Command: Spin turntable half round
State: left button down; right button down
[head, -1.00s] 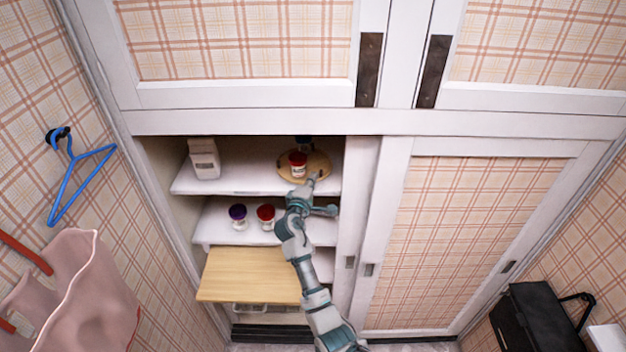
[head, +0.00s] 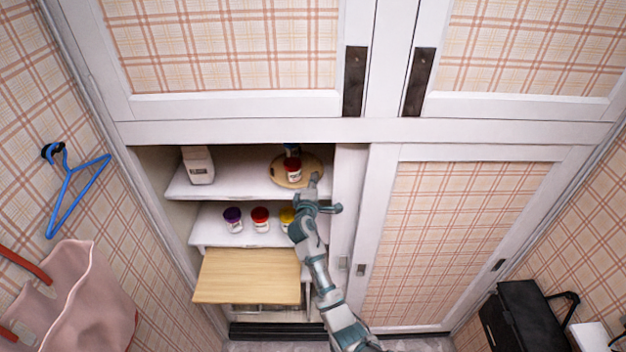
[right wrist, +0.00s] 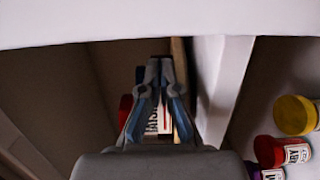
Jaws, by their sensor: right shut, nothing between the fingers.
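The turntable (head: 310,171) is a round light-wood disc on the upper shelf of the open cupboard. A red-lidded jar (head: 293,170) stands on it, with a blue-topped jar (head: 291,150) behind, partly hidden. My right gripper (head: 314,178) is shut and empty at the front right rim of the turntable; I cannot tell whether it touches. In the right wrist view, its closed fingertips (right wrist: 158,66) overlap a labelled jar (right wrist: 163,122), and a wooden edge (right wrist: 181,85) shows just right of them. My left gripper is out of view.
A pale carton (head: 198,166) stands left on the upper shelf (head: 235,185). Purple-lidded (head: 233,220), red-lidded (head: 260,219) and yellow-lidded (head: 287,217) jars stand on the shelf below. A wooden board (head: 248,277) juts out lower down. The sliding door (head: 447,235) closes the right side.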

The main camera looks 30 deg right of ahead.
aim_at(320, 184)
jog(key=shift+d+r, duration=0.1)
jog(key=shift+d, duration=0.05)
jog(key=shift+w+d, duration=0.1)
jog(key=shift+d, duration=0.25)
jog(key=shift+w+d, duration=0.15)
jog(key=shift+d, duration=1.05)
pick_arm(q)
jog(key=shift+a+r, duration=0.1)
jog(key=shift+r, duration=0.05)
pick_arm(e)
jog(key=shift+w, duration=0.1)
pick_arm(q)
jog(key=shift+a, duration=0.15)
pick_arm(e)
jog(key=shift+a, duration=0.25)
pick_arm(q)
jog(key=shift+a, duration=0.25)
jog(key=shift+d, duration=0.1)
pick_arm(e)
jog(key=shift+d, duration=0.1)
